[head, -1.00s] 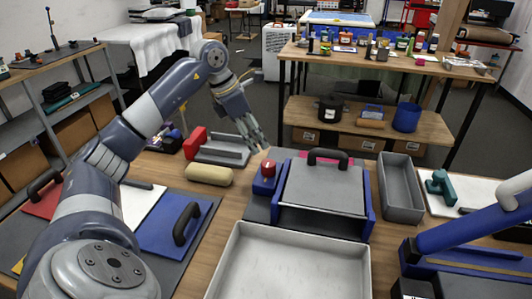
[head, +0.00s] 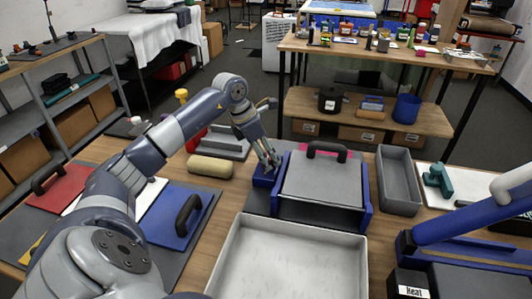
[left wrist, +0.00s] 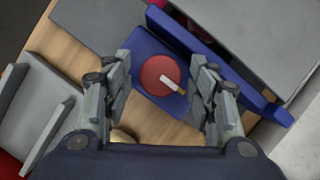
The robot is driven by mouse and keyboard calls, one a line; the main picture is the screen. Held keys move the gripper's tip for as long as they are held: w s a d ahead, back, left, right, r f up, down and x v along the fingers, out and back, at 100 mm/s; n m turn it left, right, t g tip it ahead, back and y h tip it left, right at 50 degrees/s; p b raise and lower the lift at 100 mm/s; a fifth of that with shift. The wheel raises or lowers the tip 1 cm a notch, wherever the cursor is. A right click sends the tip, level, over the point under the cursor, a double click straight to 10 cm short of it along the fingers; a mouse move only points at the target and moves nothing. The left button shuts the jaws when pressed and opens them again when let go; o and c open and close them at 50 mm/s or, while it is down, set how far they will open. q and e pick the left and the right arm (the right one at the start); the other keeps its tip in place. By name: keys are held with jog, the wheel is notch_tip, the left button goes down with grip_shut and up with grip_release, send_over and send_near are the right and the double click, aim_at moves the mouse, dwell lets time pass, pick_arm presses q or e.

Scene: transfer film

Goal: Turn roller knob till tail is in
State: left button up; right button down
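The roller knob (left wrist: 160,76) is a round red disc with a white pointer mark on it, seen from above in the left wrist view. It sits on a blue block (head: 262,178) at the left side of the blue-and-grey roller device (head: 322,185). My left gripper (head: 271,164) is over the knob; in the left wrist view its fingers (left wrist: 161,95) stand apart on either side of the knob, with gaps visible. In the head view the gripper hides the knob. A bit of pink film (head: 297,154) shows behind the device; a tail is not discernible. My right gripper is not seen.
A large white tray (head: 288,218) lies in front of the device. A grey bin (head: 399,207) stands to its right and a beige roll (head: 211,166) to its left. A blue plate with a black handle (head: 165,238) lies at the left.

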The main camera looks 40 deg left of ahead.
pick_arm(q)
jog(key=c, duration=0.7)
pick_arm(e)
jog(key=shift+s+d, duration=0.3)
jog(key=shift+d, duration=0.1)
pick_arm(q)
jog(key=shift+m, duration=0.4)
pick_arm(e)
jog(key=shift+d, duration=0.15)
